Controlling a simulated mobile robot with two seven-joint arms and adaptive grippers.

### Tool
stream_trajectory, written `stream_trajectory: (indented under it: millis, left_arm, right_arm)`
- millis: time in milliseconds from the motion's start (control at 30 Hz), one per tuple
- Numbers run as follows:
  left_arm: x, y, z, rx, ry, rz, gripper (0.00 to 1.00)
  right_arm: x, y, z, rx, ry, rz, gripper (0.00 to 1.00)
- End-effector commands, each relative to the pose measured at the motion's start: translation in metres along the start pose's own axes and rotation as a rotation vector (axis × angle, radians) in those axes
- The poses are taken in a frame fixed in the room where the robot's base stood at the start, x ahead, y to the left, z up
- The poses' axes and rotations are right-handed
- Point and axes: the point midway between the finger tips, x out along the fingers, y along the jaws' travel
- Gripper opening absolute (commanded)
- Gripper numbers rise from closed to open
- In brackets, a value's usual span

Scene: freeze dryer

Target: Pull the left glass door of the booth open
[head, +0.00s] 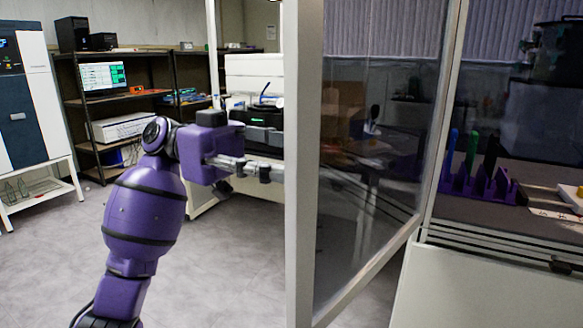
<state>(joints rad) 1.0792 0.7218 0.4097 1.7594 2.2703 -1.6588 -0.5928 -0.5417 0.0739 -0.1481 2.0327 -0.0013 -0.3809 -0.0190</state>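The left glass door (375,150) of the booth stands swung outward, with its pale frame edge (302,150) toward me and its far side by the booth post at the right. My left gripper (268,173) is at the left of that near edge, about mid-height. Its fingertips reach to the frame edge, which partly hides them. I cannot tell whether they touch the door, or whether they are open or shut. My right gripper is not in view.
Inside the booth, right, a purple rack (480,187) holds upright blue, green and dark pieces. Shelves (103,147) with a monitor and a tall cabinet (25,100) stand at the back left. The grey floor (55,265) at left is clear.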

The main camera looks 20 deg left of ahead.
Motion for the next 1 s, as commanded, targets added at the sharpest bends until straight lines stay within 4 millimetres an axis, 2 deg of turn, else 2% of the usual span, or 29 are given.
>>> stream_trajectory:
  millis: [300,500,667,1000]
  left_arm:
    - [-0.068,0.0,0.0,-0.002,-0.001,-0.002,0.28]
    - [-0.096,0.0,0.0,0.0,-0.001,0.0,0.28]
    - [-0.104,0.0,0.0,0.0,-0.001,0.002,0.28]
    - [-0.104,0.0,0.0,0.0,-0.001,0.002,0.28]
  right_arm:
    - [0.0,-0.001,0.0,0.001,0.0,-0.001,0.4]
    - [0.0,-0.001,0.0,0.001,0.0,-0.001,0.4]
    - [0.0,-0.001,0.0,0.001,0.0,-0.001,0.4]
    - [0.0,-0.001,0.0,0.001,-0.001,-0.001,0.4]
